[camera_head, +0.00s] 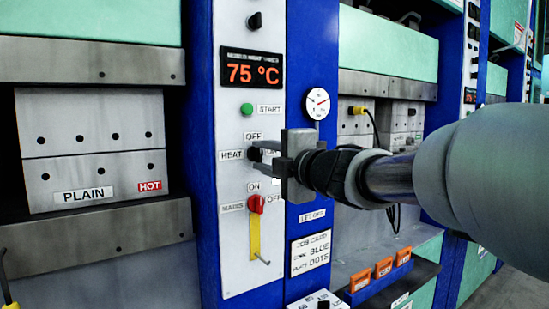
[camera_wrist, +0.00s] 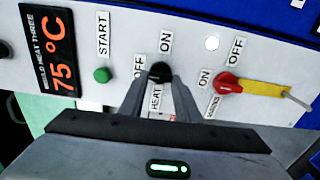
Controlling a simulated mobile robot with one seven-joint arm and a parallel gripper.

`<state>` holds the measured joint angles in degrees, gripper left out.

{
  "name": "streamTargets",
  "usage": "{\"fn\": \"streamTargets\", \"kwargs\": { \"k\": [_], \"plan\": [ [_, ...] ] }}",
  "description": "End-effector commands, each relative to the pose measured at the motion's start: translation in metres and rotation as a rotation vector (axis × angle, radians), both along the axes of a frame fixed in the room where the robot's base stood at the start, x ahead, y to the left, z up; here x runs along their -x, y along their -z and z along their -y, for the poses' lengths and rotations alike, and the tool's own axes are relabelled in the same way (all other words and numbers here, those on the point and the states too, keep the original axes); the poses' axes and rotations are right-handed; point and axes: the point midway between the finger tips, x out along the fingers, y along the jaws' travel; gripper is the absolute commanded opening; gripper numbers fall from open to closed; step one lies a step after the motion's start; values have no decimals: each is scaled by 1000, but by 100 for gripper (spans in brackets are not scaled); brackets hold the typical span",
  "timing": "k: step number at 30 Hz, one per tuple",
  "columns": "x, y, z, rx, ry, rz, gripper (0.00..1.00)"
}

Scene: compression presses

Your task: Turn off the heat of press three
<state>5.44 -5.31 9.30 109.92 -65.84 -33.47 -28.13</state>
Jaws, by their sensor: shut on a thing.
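The press panel (camera_head: 232,270) has an orange display (camera_head: 251,68) reading 75 °C; its label in the wrist view (camera_wrist: 48,50) reads as heat three. My gripper (camera_head: 266,156) is at the panel, shut on this knob. In the wrist view both fingertips (camera_wrist: 160,82) close on the knob (camera_wrist: 160,70). The fingers partly cover the knob, and I cannot tell which mark it points to.
A green START button (camera_head: 247,109) is above the knob. A red mains switch (camera_head: 256,204) on a yellow plate is close below. A pressure gauge (camera_head: 318,103) is at right. The press with PLAIN and HOT labels (camera_head: 150,186) stands left.

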Motion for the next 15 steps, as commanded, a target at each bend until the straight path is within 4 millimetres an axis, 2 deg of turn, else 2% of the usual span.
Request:
{"fn": "streamTargets", "kwargs": {
  "k": [5,6,9,15],
  "plan": [
    [0,-1,1,2,2,3,7],
    [0,-1,1,2,2,3,31],
    [0,-1,1,1,2,2,48],
    [0,-1,0,0,1,1,48]
  ]
}}
